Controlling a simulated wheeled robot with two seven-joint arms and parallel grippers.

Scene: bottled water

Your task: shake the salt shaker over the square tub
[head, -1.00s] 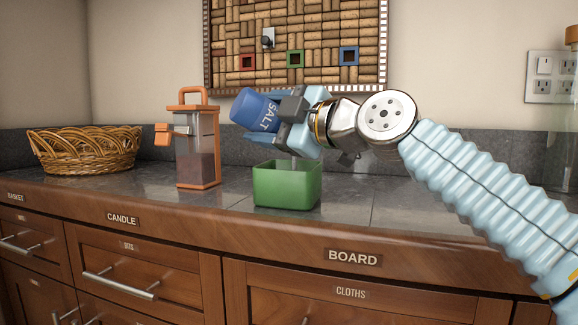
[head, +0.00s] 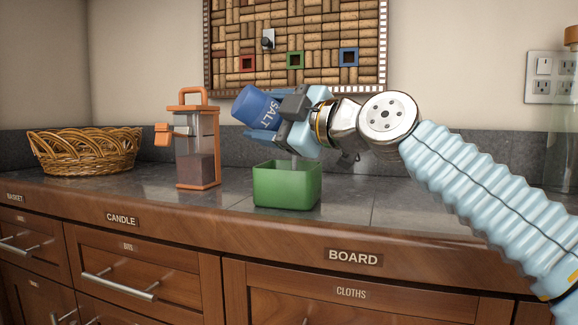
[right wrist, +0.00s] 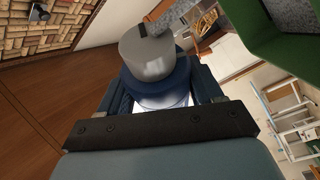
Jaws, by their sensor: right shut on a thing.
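The blue salt shaker (head: 258,107), lettered SALT, is held tilted above the green square tub (head: 286,187), which stands on the counter. My right gripper (head: 268,120) is shut on the shaker. In the head view the shaker's blue end points up and left, and its other end is hidden by the gripper. A thin pale streak shows between the gripper and the tub. In the right wrist view a grey cap and blue body of the shaker (right wrist: 150,65) show between the fingers, with part of the green tub (right wrist: 270,40) at upper right. My left gripper is not in view.
An orange-framed clear container (head: 197,150) stands left of the tub, and a wicker basket (head: 85,150) sits farther left. A glass jar (head: 562,140) is at the right edge. The counter between tub and jar is largely clear.

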